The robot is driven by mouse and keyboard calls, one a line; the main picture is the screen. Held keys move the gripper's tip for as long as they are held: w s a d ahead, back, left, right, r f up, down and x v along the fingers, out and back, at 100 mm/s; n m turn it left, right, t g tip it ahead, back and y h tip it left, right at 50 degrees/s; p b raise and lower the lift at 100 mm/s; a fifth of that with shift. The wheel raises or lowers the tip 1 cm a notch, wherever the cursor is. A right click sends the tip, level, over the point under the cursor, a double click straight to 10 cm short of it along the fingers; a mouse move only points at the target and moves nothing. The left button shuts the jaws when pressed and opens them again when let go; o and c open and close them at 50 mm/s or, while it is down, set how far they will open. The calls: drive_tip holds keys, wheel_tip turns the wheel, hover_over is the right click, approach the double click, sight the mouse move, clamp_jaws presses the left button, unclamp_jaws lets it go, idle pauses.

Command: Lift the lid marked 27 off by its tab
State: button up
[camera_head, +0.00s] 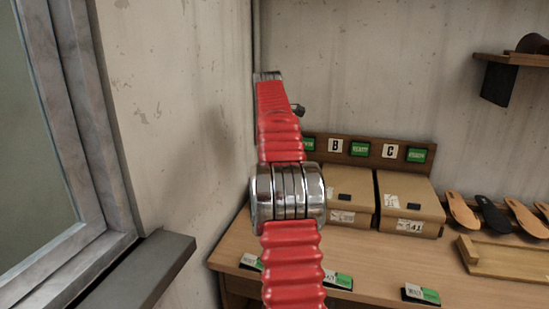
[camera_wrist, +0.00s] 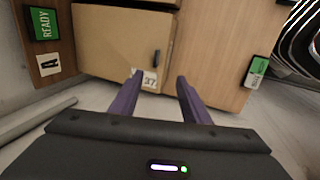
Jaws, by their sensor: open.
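In the wrist view, a closed tan cardboard box (camera_wrist: 112,38) lies ahead of my gripper. Its dark tab (camera_wrist: 156,58) sticks up near the right edge. A white label (camera_wrist: 150,80) below the tab ends in 7; its first digit is hard to read. My gripper (camera_wrist: 160,78) is open, with two purple fingers apart on either side of the label and tab as seen here. Nothing is between the fingertips, and I cannot tell how far they are from the tab. In the head view my arm hides this box and my gripper.
Two more lidded boxes stand on the wooden bench, one under B (camera_head: 348,188) and one under C (camera_head: 408,190). Sandal soles (camera_head: 492,215) lie right. A wall and window ledge (camera_head: 140,275) bound the left.

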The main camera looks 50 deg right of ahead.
drive_tip(key=shift+s, duration=0.15)
drive_tip(key=x, duration=1.3)
drive_tip(key=shift+f, duration=0.4)
drive_tip(key=shift+d, duration=0.1)
drive_tip(key=shift+c, duration=0.6)
clamp_jaws()
